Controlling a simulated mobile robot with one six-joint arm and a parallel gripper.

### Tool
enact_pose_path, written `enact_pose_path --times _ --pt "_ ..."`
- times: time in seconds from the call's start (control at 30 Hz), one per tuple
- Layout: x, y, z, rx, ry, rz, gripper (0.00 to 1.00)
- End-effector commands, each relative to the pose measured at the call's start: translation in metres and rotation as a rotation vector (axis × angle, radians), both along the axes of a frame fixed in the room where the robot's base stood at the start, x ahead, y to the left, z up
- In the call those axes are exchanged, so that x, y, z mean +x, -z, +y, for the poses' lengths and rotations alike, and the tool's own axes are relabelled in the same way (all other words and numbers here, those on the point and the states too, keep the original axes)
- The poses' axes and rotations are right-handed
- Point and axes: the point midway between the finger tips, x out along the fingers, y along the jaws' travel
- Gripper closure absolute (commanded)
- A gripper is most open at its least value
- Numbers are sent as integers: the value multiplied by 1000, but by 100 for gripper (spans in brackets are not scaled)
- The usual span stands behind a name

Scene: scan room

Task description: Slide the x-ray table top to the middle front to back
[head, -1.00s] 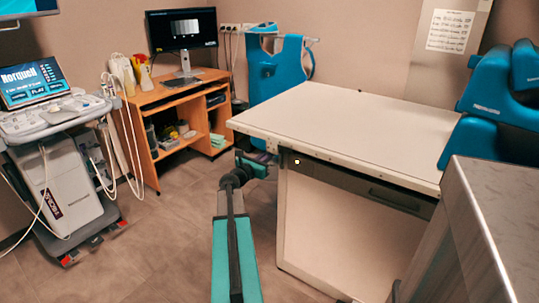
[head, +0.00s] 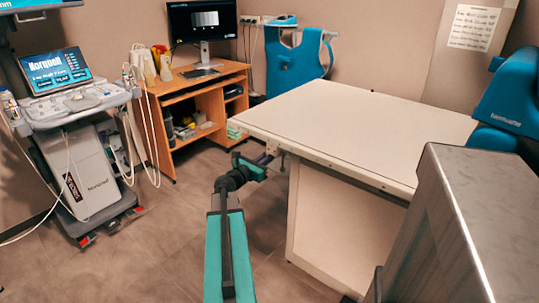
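The x-ray table's white top (head: 355,125) lies flat on a pale box-like base (head: 335,225). The top overhangs the base at its left end. My gripper (head: 270,156) is at the near edge of the top, close to its left corner, by the metal rail under the edge. It looks at or very near the rail, but contact is not clear. The fingers are small and partly hidden against the edge, so I cannot tell whether they are open or shut. My teal arm reaches up to it from the bottom of the view.
An ultrasound cart (head: 85,150) stands at the left. A wooden desk (head: 195,105) with a monitor (head: 202,25) is at the back, beside a hanging teal apron (head: 295,62). Blue padded equipment (head: 508,95) is at the right. Floor (head: 170,225) between cart and table is clear.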

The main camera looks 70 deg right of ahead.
Motion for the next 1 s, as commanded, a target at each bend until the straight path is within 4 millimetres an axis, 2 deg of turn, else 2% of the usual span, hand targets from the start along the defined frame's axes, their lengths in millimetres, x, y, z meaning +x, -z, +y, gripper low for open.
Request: enact_pose_path --times 0.23,0.3,0.37,0.77,1.0 --pt "-3 0 -5 0 2 -2 100" --pt "-4 0 -5 0 3 -2 85" --pt "-5 0 -5 -1 4 -2 75" --pt "-6 -1 -4 0 6 -1 75" --pt "-1 -1 12 0 7 -1 75"
